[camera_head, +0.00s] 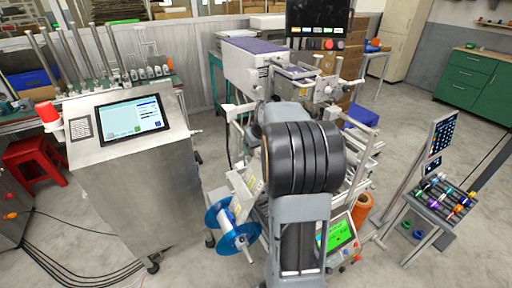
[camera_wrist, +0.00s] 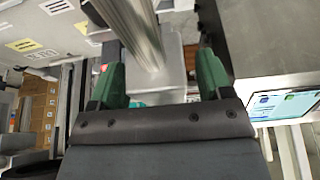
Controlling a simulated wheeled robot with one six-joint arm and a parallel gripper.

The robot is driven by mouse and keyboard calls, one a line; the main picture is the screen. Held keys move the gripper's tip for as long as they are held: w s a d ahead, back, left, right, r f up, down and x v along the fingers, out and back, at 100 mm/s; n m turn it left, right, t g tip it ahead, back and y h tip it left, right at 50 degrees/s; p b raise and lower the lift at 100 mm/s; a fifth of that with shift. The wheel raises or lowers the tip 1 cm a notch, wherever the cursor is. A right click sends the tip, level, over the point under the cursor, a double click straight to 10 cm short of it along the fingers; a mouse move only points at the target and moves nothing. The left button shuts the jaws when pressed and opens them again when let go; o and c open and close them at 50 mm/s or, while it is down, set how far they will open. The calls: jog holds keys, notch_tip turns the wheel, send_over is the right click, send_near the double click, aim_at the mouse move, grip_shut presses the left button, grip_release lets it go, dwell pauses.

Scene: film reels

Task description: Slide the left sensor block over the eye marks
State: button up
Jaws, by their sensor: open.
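In the wrist view my gripper (camera_wrist: 162,72) is open, with one green finger on each side. A plain light grey block (camera_wrist: 174,76) shows between the fingers, partly behind a shiny metal roller (camera_wrist: 134,28). I cannot tell whether it is the left sensor block or whether the fingers touch it. No eye marks can be made out in either view. In the head view the film machine (camera_head: 246,68) stands in the middle, and my own dark arm hides part of it and my gripper.
A blue reel (camera_head: 232,228) sits at the machine's lower front, near a tilted green-lit screen (camera_head: 340,233). A steel cabinet with a touchscreen (camera_head: 132,120) stands left. A rack of coloured spools (camera_head: 440,198) stands right. Open floor (camera_head: 395,130) lies between machine and rack.

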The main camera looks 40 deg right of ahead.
jog(key=shift+f, duration=0.1)
jog(key=shift+d, duration=0.1)
jog(key=c, duration=1.1)
jog(key=s+b, duration=0.1)
jog(key=s, duration=0.1)
jog(key=s+a+b, duration=0.1)
jog(key=s, duration=0.2)
jog(key=s+b, duration=0.1)
jog(key=s, duration=0.2)
jog(key=shift+s+a, duration=0.1)
jog(key=shift+a, duration=0.05)
jog(key=o, duration=1.1)
jog(key=shift+a, duration=0.15)
